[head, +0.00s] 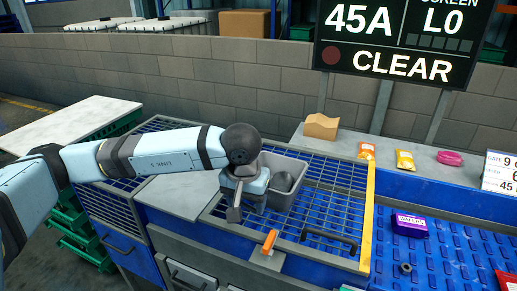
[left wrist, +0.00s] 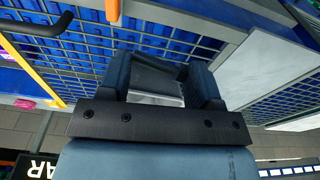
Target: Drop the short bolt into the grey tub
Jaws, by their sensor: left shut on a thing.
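My left gripper (head: 243,196) is shut, in front of and beside the grey tub (head: 298,160), at its left side in the head view. A dark grey rod with a wider lower end, which looks like the short bolt (head: 235,206), hangs at the gripper and points downward. It is outside the tub's opening in this view. In the left wrist view, the gripper's dark fingers (left wrist: 163,82) frame a grey surface; I cannot tell whether this is the tub. The tub holds a round grey thing and is partly hidden by the gripper. My right gripper is not in view.
The tub stands on a blue grid surface (head: 340,186). A purple packet (head: 411,226) and a nut-like ring (head: 405,268) lie on the blue belt at right.

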